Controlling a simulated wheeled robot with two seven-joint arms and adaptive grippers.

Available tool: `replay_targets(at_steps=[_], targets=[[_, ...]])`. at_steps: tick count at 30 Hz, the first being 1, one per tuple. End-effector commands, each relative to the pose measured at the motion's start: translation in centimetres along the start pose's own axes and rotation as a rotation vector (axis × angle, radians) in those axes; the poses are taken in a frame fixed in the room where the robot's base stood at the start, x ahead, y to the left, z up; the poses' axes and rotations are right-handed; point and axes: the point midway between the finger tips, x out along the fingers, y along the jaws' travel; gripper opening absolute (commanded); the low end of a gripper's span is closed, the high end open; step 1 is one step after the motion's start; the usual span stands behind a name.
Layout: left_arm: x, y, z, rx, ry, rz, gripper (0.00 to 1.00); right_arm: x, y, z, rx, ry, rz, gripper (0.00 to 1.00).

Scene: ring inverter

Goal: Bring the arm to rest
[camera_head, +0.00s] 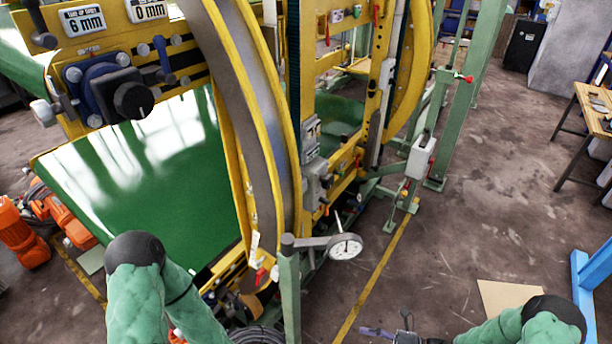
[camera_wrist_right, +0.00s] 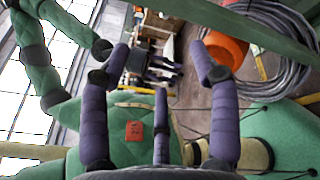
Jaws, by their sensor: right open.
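My right gripper shows large in the right wrist view (camera_wrist_right: 160,68). Its purple fingers stand apart with dark joints, and nothing is held between them. In the head view only a purple finger piece of the right gripper (camera_head: 376,331) shows at the bottom edge. My right arm's green link and dark elbow are at the bottom right. My left arm's green links and dark elbow are at the lower left of the head view, its gripper hidden there.
A green post (camera_head: 289,300) rises near the front middle. A blue frame (camera_head: 592,285) is at the right edge. Open floor lies right of centre.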

Motion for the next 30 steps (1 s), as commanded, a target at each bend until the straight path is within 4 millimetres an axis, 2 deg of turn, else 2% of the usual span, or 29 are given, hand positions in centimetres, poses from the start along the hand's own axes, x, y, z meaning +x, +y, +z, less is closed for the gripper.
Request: replay_targets(at_steps=[8, 11, 15, 19, 21, 24, 30], targets=[[0.0, 0.0, 0.1, 0.001, -0.002, 0.000, 0.40, 2.8, 2.0, -5.5, -0.149, 0.276, 0.060, 0.62], [0.0, 0.0, 0.1, 0.001, -0.002, 0.000, 0.40, 3.4, 2.9, -8.2, -0.249, 0.415, 0.100, 0.62], [0.0, 0.0, 0.1, 0.001, -0.002, 0.000, 0.40, 3.7, 4.3, -12.8, -0.481, 0.666, 0.199, 0.62], [0.0, 0.0, 0.1, 0.001, -0.002, 0.000, 0.40, 3.0, 4.6, -16.1, -0.773, 0.893, 0.320, 0.62], [0.0, 0.0, 0.1, 0.001, -0.002, 0.000, 0.40, 2.6, 4.4, -17.2, -0.946, 0.995, 0.388, 0.62], [0.0, 0.0, 0.1, 0.001, -0.002, 0.000, 0.40, 2.4, 3.8, -17.8, -1.212, 1.113, 0.486, 0.62], [0.0, 0.0, 0.1, 0.001, -0.002, 0.000, 0.40, 3.6, 2.8, -16.6, -1.699, 1.232, 0.638, 0.62]])
